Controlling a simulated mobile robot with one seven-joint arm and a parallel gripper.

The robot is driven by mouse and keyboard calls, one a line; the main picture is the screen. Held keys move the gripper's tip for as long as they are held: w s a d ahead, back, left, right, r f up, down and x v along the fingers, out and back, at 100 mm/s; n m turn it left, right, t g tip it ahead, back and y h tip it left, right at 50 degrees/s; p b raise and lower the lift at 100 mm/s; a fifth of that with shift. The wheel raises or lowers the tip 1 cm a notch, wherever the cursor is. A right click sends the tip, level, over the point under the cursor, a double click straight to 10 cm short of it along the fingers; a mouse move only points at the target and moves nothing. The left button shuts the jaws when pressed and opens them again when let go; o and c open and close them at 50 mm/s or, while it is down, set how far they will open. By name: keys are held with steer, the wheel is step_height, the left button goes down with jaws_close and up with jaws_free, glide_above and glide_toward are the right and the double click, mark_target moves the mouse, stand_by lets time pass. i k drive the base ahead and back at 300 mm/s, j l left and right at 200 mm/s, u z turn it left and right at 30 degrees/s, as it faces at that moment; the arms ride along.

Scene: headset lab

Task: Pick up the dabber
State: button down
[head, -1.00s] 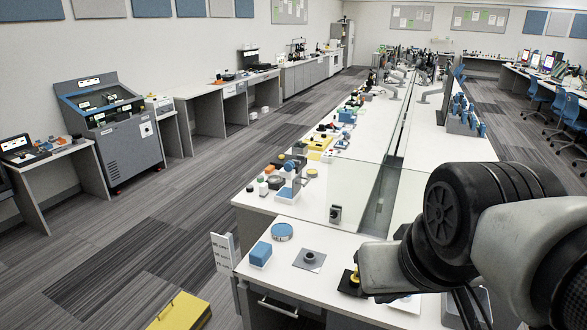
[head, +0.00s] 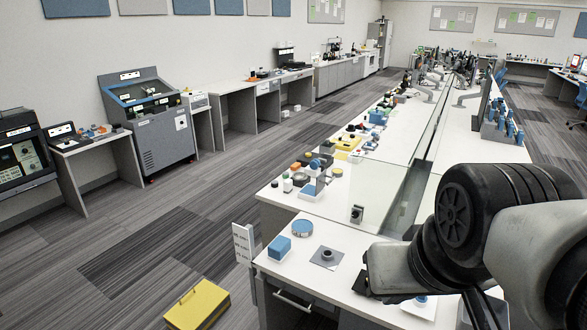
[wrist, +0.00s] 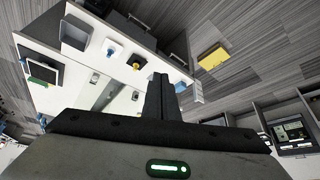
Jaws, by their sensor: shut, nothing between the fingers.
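I cannot tell for sure which small piece is the dabber. In the wrist view, a yellow-topped piece on a black base (wrist: 136,61) and a blue knob on a white base (wrist: 113,48) are on the white bench. In the head view the blue knob (head: 422,299) is just below my arm, and the arm hides the yellow piece. A dark round piece on a grey square plate (head: 326,256) is on the near bench. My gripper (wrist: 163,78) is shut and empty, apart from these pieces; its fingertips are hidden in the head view.
The near bench (head: 293,262) also holds a blue and white block (head: 279,249) and a round blue tin (head: 302,228). A glass screen (head: 352,187) stands behind them. A yellow case (head: 197,304) lies on the floor, left of the bench. The floor to the left is open.

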mark_target(288, 183)
steer(key=i+j+u, duration=0.15)
steer(key=j, duration=0.2)
steer(key=j+u, duration=0.15)
steer(key=j, duration=0.25)
steer(key=i+j+u, duration=0.25)
steer(key=j+u, duration=0.15)
steer(key=i+j+u, duration=1)
steer(key=i, duration=0.15)
steer(key=i+u, duration=0.25)
steer(key=i, duration=1.75)
steer(key=i+z, duration=0.25)
steer(key=i, duration=0.2)
steer(key=i+j+z, duration=0.25)
steer(key=i, duration=0.2)
steer(key=i+j+z, duration=0.2)
steer(key=i, duration=0.25)
steer(key=i+l+z, duration=0.1)
steer(key=z, duration=0.3)
steer(key=i+z, duration=0.5)
steer(key=z, duration=0.3)
steer(key=i+z, duration=0.2)
steer(key=z, duration=0.2)
steer(key=i+l+z, duration=0.15)
steer(key=i+z, duration=0.2)
steer(key=i, duration=0.35)
steer(key=i+z, duration=0.3)
steer(key=i, duration=0.4)
